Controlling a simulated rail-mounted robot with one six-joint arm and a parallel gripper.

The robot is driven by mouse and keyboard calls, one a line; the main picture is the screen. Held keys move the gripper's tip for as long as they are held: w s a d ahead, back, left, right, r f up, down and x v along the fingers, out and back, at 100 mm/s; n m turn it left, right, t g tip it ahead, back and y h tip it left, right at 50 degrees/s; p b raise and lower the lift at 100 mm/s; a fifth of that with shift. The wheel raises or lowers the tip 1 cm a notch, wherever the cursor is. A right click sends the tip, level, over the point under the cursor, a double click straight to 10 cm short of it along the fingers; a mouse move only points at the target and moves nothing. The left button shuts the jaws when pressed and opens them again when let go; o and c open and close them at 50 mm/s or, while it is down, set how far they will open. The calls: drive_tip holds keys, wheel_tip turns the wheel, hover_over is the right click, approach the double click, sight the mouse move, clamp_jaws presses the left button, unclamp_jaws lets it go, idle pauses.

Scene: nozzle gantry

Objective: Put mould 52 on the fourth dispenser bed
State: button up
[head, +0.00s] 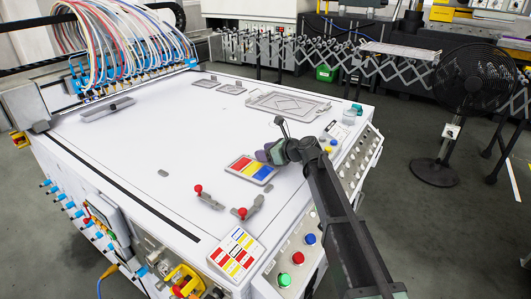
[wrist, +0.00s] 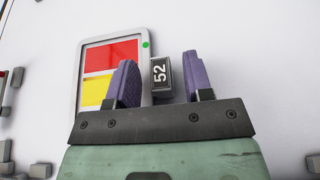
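Mould 52 is a small grey block with a dark plate (wrist: 162,73) marked "52". In the wrist view it stands between the two purple fingers of my gripper (wrist: 160,82). The fingers are apart, with a visible gap on the right side of the mould and a narrower one on the left. In the head view my gripper (head: 266,154) is low over the white table, beside a framed red, yellow and blue panel (head: 250,168); the mould cannot be made out there. I cannot tell which place is the fourth dispenser bed.
The panel's frame (wrist: 79,70) lies close left of the mould. Red-knobbed clamps (head: 205,198) and a colour-grid panel (head: 237,253) lie nearer the front. Flat grey frames (head: 288,105) lie at the back. A tube-fed nozzle gantry (head: 130,75) spans the left; mid-table (head: 170,140) is mostly clear.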

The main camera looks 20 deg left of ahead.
drive_tip(key=shift+r, duration=0.25)
drive_tip(key=p+v, duration=0.4)
drive_tip(key=v, duration=0.7)
drive_tip(key=shift+r+p, duration=0.15)
drive_tip(key=shift+p, duration=0.25)
drive_tip(key=shift+d, duration=0.45)
